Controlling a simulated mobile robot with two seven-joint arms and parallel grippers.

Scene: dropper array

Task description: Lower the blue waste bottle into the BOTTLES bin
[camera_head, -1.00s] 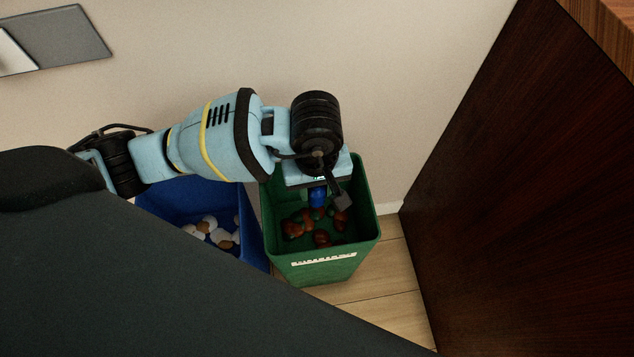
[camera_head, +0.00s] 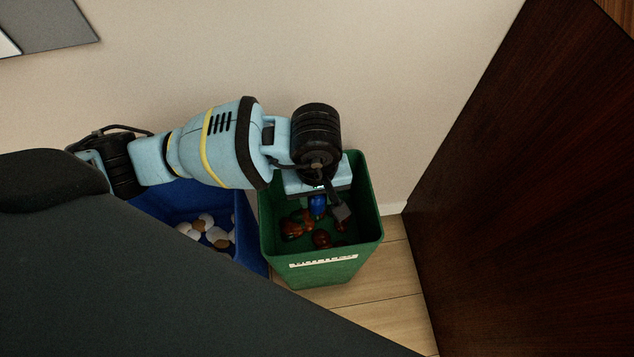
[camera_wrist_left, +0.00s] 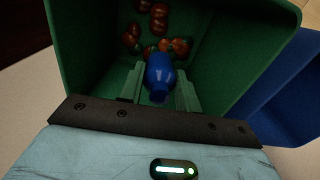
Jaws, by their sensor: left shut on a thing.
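The blue waste bottle (camera_head: 318,205) is in my left gripper (camera_head: 328,208), inside the mouth of the green bin (camera_head: 324,274). A white label runs along the bin's front rim, its lettering too small to read. In the left wrist view the blue bottle (camera_wrist_left: 160,75) sits between the two fingers of my left gripper (camera_wrist_left: 160,88), and the green bin's walls (camera_wrist_left: 85,50) surround it. My right gripper is not in view.
A blue bin (camera_head: 245,235) with white and brown items stands directly left of the green bin. A dark wood panel (camera_head: 520,190) rises at the right. A beige wall (camera_head: 400,90) is behind. Bare wooden floor (camera_head: 385,285) shows between bin and panel.

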